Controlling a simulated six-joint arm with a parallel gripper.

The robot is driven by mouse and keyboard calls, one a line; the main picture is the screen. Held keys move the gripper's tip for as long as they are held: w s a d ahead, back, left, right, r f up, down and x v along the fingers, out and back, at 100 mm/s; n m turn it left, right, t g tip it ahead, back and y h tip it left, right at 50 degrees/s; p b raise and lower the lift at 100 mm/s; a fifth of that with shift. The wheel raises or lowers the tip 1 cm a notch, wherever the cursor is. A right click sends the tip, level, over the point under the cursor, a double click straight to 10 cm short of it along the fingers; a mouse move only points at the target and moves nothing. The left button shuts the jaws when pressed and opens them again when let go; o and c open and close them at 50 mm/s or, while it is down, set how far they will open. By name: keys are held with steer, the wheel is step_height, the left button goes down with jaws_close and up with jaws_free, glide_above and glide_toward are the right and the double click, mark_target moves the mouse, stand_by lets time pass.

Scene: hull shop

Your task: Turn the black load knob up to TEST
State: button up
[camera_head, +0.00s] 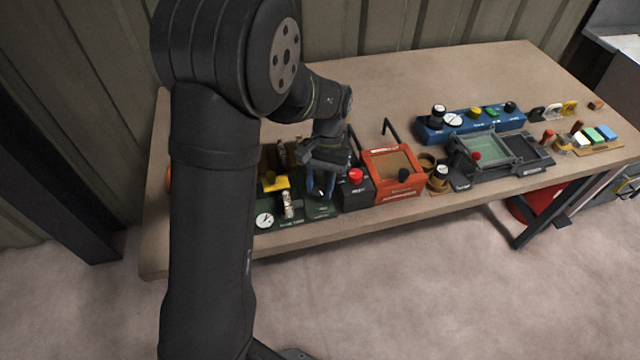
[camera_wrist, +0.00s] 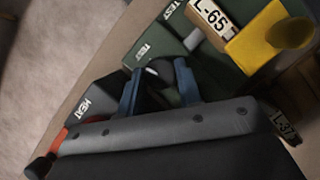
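The black load knob (camera_wrist: 159,70) shows between my two blue fingertips in the wrist view, on a dark green panel (camera_wrist: 150,45) with a white TEST label beside it. My gripper (camera_wrist: 160,75) is over the knob with one finger on each side. The fingers stand apart, with a narrow gap seeming to show beside the knob; firm contact cannot be made out. In the head view my gripper (camera_head: 321,186) points down at the green panel (camera_head: 322,211). The knob is mostly hidden there, and its pointer direction is not clear.
A yellow handle (camera_wrist: 265,40) and an L-65 tag (camera_wrist: 209,17) stand close by. A black box with a red button (camera_head: 355,176) and an orange box (camera_head: 392,153) are right of my gripper. A blue panel (camera_head: 470,122) lies farther right. The table's back (camera_head: 450,75) is clear.

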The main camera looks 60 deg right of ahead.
steer(key=shift+m+t, duration=0.5)
steer(key=shift+m, duration=0.8)
steer(key=o, duration=0.7)
steer(key=shift+r, duration=0.1)
steer(key=v, duration=1.7)
steer(key=shift+d, duration=0.15)
steer(key=shift+s+r, duration=0.1)
